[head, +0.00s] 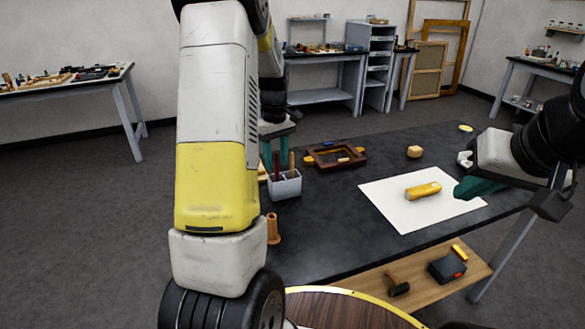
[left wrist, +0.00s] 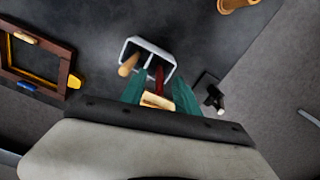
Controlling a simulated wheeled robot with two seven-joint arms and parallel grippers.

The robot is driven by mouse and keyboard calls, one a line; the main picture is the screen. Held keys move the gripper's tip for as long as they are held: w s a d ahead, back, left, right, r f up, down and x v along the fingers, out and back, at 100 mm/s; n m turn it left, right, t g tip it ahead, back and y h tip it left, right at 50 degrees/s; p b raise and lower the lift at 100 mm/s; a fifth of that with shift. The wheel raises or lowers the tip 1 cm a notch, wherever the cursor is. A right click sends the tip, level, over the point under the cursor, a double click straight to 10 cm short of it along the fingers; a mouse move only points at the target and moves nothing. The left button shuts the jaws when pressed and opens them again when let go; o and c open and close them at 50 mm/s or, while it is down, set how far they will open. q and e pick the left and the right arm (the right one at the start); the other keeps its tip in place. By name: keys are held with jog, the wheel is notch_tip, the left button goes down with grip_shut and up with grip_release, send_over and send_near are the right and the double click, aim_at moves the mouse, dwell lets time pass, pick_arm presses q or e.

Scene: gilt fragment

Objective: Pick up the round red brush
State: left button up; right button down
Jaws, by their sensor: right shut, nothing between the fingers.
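The red brush (head: 277,167) stands handle-up in a small grey holder (head: 285,188), beside a tan-handled tool (head: 292,163). In the left wrist view the dark red handle (left wrist: 159,76) leans at the right side of the holder (left wrist: 148,47), and the tan handle (left wrist: 127,67) is at the left. My left gripper (head: 275,153) is above the holder with its teal fingers apart. In the left wrist view its fingers (left wrist: 159,92) are on either side of the red handle's line, with no clear contact. The brush's lower end is hidden in the holder. My right gripper (head: 470,189) is shut and empty at the right.
A white sheet (head: 400,220) with a yellow roll-shaped thing (head: 423,191) lies near my right gripper. A dark wooden frame (head: 335,155) lies behind the holder, and a tan spool (head: 273,228) stands in front. The dark tabletop (head: 330,225) is clear at centre.

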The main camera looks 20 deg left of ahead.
pick_arm(q)
jog(key=shift+f, duration=1.3)
grip_shut()
jog(key=shift+r, duration=0.1)
notch_tip(320, 180, up, 10)
jog(key=shift+f, duration=0.1)
